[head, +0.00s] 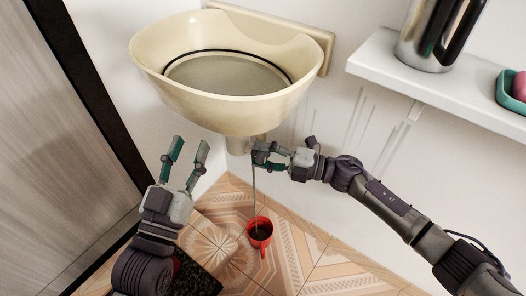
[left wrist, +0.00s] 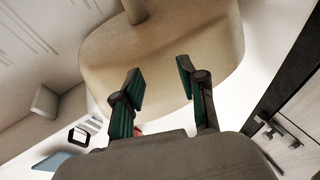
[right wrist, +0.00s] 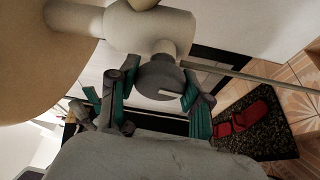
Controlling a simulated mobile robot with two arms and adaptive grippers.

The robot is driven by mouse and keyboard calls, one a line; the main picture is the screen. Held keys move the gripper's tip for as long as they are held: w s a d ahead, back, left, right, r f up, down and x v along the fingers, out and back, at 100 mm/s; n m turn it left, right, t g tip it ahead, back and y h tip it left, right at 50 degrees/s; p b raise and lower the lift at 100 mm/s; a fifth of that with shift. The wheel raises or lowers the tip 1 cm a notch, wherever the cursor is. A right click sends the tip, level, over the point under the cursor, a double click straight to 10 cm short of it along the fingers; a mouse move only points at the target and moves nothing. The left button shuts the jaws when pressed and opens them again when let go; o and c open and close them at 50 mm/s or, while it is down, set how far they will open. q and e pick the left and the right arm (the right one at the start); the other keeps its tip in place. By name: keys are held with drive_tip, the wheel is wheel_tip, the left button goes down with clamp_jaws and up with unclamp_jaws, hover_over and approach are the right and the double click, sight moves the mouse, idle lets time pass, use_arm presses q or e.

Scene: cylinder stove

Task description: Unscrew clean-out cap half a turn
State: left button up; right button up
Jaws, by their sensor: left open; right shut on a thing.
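The clean-out cap (right wrist: 160,76) is a grey disc with a pale slot, on the side of the cream drain trap (right wrist: 150,28). My right gripper (right wrist: 155,90) is shut on it, one finger on each side. In the head view my right gripper (head: 264,153) is below the cream basin (head: 225,105), and the cap is too small to make out there. A thin grey stream (right wrist: 250,75) runs from beside the cap. My left gripper (head: 187,163) is open and empty, left of and below the basin. The left wrist view shows its spread fingers (left wrist: 162,82) before the basin's underside.
A red mug (head: 260,233) stands on the patterned tile floor below the trap, under the stream. A white shelf (head: 400,75) with a metal canister (head: 420,50) is on the right wall. Red slippers (right wrist: 243,118) lie on a dark mat (right wrist: 268,140). A grey panel (head: 50,130) bounds the left.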

use_arm(q)
drive_tip(key=shift+w+a+f+g+y+p, duration=0.1)
drive_tip(key=shift+w+f+g+y+p, duration=0.05)
drive_tip(key=shift+f+g, duration=0.5)
drive_tip(key=shift+w+a+f+g+y+p, duration=0.15)
drive_tip(key=shift+f+g, duration=0.3)
drive_tip(key=shift+f, duration=0.4)
use_arm(e)
drive_tip(key=shift+n, duration=0.8)
use_arm(q)
drive_tip(key=shift+d, duration=0.1)
use_arm(e)
drive_tip(key=o, duration=1.1)
drive_tip(key=shift+h, duration=0.3)
drive_tip(key=shift+o, duration=0.2)
use_arm(q)
drive_tip(key=shift+s, duration=0.1)
use_arm(e)
drive_tip(key=shift+d, duration=0.1)
drive_tip(key=v, duration=0.7)
drive_tip(key=shift+d, duration=0.15)
